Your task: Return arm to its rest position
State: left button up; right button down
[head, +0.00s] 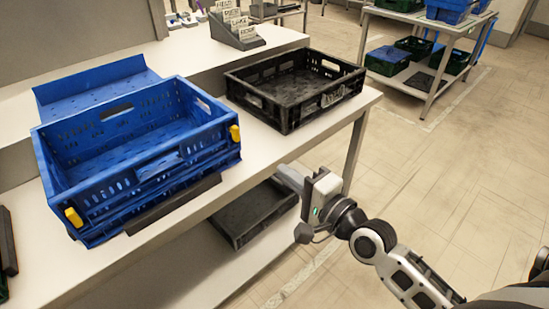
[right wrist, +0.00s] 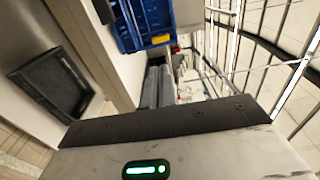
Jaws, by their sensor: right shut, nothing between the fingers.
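My right arm comes in from the lower right of the head view. Its gripper (head: 290,178) is in front of the table's front edge, below and apart from the black crate on top. In the right wrist view the two fingers of the right gripper (right wrist: 158,88) lie side by side, shut with nothing between them. My left gripper is not in the head view.
A blue crate (head: 212,143) and a black crate (head: 287,117) stand on the white table (head: 205,205). Another black crate (head: 236,238) is on the shelf below. A rack (head: 433,88) with crates stands at the back right. The floor on the right is clear.

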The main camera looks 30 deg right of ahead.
jog(key=shift+f, duration=0.1)
jog(key=s+a+f+n+g, duration=0.3)
jog(key=s+f+n, duration=0.3)
jog(key=f+n, duration=0.2)
jog(key=s+a+f+n+g+h, duration=0.1)
jog(key=s+a+f+n+g, duration=0.2)
jog(key=f+n, duration=0.6)
jog(key=s+a, duration=0.2)
jog(key=s, duration=0.1)
jog(key=shift+s+g, duration=0.35)
jog(key=shift+g, duration=0.05)
